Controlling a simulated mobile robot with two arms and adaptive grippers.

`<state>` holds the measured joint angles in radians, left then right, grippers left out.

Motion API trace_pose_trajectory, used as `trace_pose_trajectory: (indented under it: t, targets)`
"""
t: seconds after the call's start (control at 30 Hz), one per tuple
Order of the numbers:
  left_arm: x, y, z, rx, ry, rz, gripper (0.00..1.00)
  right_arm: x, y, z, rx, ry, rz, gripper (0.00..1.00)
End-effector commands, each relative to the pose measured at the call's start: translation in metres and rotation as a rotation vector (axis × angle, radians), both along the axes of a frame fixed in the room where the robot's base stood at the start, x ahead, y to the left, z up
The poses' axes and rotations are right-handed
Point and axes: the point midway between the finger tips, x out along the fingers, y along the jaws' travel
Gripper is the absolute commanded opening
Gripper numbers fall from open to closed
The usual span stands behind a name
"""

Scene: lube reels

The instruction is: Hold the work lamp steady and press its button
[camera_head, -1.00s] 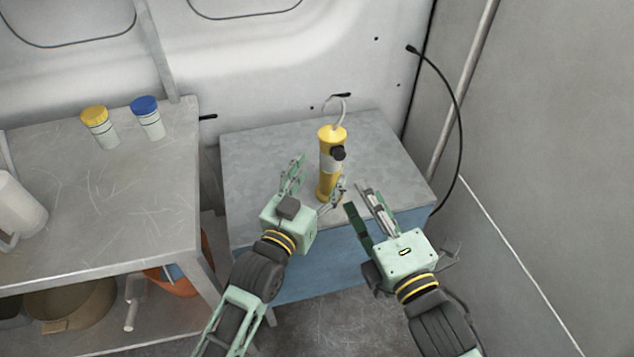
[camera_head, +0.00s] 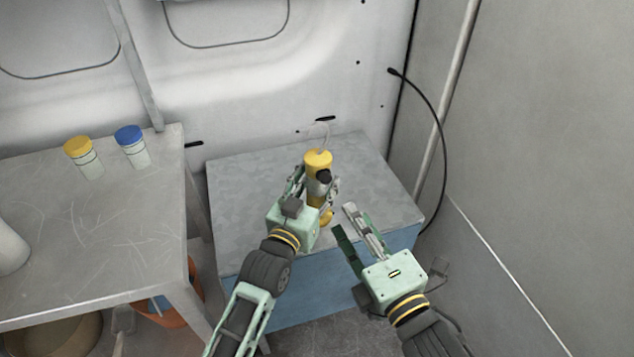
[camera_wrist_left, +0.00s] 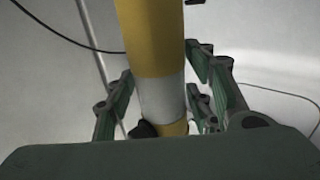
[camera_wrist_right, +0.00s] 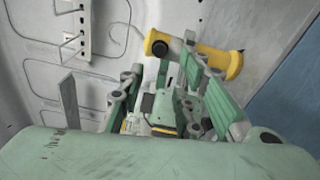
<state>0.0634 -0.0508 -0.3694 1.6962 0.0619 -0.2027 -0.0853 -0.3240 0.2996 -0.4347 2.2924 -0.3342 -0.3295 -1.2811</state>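The yellow work lamp (camera_head: 318,162) stands upright on the grey top of the blue cabinet, with a pale middle band, a black knob on its side and a wire hook on top. It also shows in the left wrist view (camera_wrist_left: 152,40) and the right wrist view (camera_wrist_right: 215,58). My left gripper (camera_head: 316,178) has its fingers on either side of the lamp body; they look open, and contact is not clear. My right gripper (camera_head: 342,217) is open and empty, in front and to the right of the lamp. I cannot tell which part is the button.
The cabinet top (camera_head: 250,185) is otherwise clear. A metal table (camera_head: 95,235) on the left holds a yellow-lidded jar (camera_head: 84,158) and a blue-lidded jar (camera_head: 133,147). A black cable (camera_head: 440,130) hangs by the right wall.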

Motion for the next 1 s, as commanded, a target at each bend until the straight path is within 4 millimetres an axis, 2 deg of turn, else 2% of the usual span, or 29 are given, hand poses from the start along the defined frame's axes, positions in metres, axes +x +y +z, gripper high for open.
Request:
trace_pose_trajectory:
  t: [0.07, 0.5, 0.6, 0.93, 1.0]
  targets:
    - [-0.0002, 0.0001, -0.0001, 0.0, 0.0, 0.0, 0.38, 0.0, 0.0, 0.0, 0.0, 0.0, 0.0, 0.31]
    - [-0.0003, 0.0, -0.0003, 0.0, 0.001, 0.0, 0.0, 0.0, 0.0, 0.0, 0.0, 0.0, 0.0, 0.31]
    - [-0.0003, 0.0, -0.0004, 0.0, 0.001, 0.0, 0.0, 0.0, 0.0, 0.0, 0.0, 0.0, 0.0, 0.3]
    - [-0.0004, -0.0001, -0.0005, 0.0, 0.001, 0.0, 0.0, 0.0, 0.0, 0.0, 0.0, 0.0, 0.0, 0.01]
    - [-0.0004, -0.0001, -0.0006, 0.0, 0.001, 0.0, 0.0, 0.0, 0.0, 0.0, 0.0, 0.0, 0.0, 0.0]
